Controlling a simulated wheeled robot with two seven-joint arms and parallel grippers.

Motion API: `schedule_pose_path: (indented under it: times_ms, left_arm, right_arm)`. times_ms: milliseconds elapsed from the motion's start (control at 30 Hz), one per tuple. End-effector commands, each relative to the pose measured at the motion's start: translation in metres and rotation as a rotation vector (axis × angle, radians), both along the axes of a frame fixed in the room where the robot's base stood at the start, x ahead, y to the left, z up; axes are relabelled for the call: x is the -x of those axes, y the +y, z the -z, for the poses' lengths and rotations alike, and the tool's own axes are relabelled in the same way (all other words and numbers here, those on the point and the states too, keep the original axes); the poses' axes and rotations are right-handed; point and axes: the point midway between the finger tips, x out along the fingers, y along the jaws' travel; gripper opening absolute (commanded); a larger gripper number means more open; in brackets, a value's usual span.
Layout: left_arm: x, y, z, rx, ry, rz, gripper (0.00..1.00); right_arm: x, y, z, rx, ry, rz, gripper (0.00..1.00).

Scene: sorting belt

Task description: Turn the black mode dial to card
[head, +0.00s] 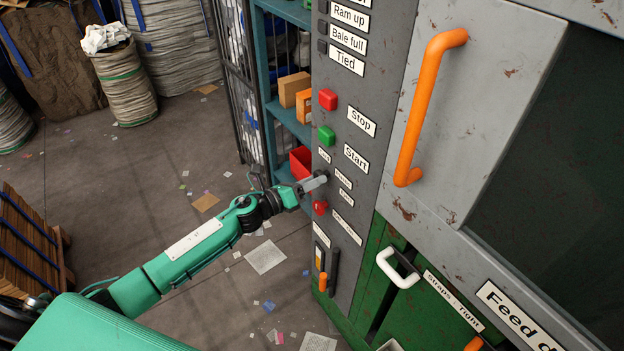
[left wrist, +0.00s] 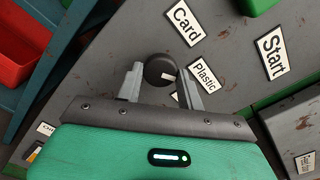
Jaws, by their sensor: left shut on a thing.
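The black mode dial (left wrist: 158,67) is a round knob on the grey control panel (left wrist: 130,35), between the two fingers of my left gripper (left wrist: 161,85). The gripper is shut on it. A short white mark on the dial points towards the Plastic label (left wrist: 205,77). The Card label (left wrist: 184,22) is above that one in the left wrist view. A third label is mostly hidden behind a finger. In the head view my left gripper (head: 314,183) reaches the panel and hides the dial. My right gripper is not in view.
Close to the dial are a green button (head: 326,136), a red button (head: 328,99) and a red knob (head: 320,207). An orange handle (head: 420,110) stands out at the right. A shelf with a red bin (head: 301,163) is behind the panel's left edge.

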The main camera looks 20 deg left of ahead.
Motion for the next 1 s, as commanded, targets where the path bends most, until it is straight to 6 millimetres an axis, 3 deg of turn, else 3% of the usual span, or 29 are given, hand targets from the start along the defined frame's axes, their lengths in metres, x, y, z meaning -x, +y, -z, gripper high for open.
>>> schedule_pose_path:
  times_ms: [1000]
  left_arm:
    - [0.000, 0.000, -0.003, 0.718, 0.560, -0.002, 0.15]
  right_arm:
    - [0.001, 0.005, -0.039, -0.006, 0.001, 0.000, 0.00]
